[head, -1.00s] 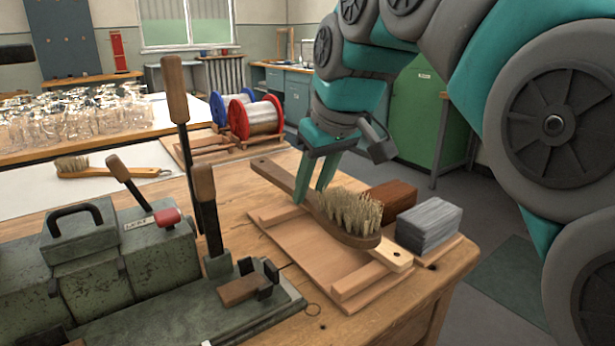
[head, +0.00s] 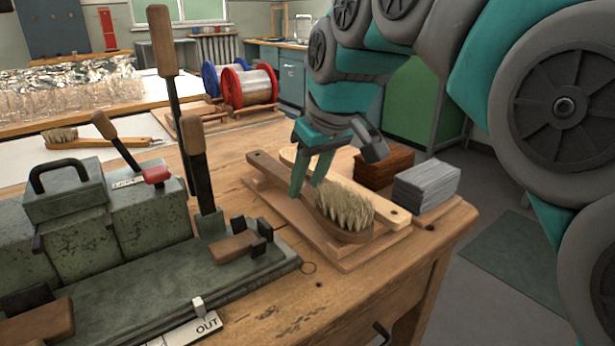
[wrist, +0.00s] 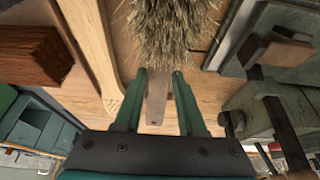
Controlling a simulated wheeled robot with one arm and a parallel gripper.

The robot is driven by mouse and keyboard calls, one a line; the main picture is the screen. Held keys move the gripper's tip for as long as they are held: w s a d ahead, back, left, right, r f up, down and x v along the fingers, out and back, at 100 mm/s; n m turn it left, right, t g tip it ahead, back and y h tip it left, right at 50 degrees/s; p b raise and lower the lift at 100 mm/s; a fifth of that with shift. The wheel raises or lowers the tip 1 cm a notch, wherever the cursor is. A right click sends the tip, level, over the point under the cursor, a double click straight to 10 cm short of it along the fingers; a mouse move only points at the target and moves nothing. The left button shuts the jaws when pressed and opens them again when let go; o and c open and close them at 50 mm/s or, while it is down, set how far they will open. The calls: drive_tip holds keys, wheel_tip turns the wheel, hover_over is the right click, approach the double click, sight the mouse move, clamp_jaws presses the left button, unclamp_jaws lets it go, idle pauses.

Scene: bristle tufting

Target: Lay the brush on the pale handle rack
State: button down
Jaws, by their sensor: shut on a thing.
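The brush, with pale bristles (head: 345,207) facing up and a dark brown handle (head: 268,168), is over the pale wooden rack (head: 297,222). My gripper (head: 309,186) is shut on its handle. In the wrist view, the brush handle (wrist: 157,98) lies between my two fingers, and the bristles (wrist: 170,28) are just beyond the fingertips. A separate pale handle (head: 398,216) with a hole lies alongside the brush, to its right; it also shows in the wrist view (wrist: 92,45). The brush hides much of the rack. I cannot tell whether the brush touches it.
A reddish-brown block (head: 385,166) and a grey block (head: 426,186) stand right of the rack. A green machine (head: 110,215) with upright levers is on the left. Another brush (head: 75,138) lies on a white surface behind it. Wire spools (head: 250,87) stand at the back.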

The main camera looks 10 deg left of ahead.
drive_tip(key=shift+f, duration=0.55)
drive_tip(key=shift+c, duration=2.1)
unclamp_jaws()
drive_tip(key=v, duration=0.6)
drive_tip(key=shift+r+b, duration=0.35)
drive_tip(key=shift+s+d+r, duration=0.2)
drive_tip(key=shift+d+r, duration=0.1)
drive_tip(key=shift+r, duration=0.2)
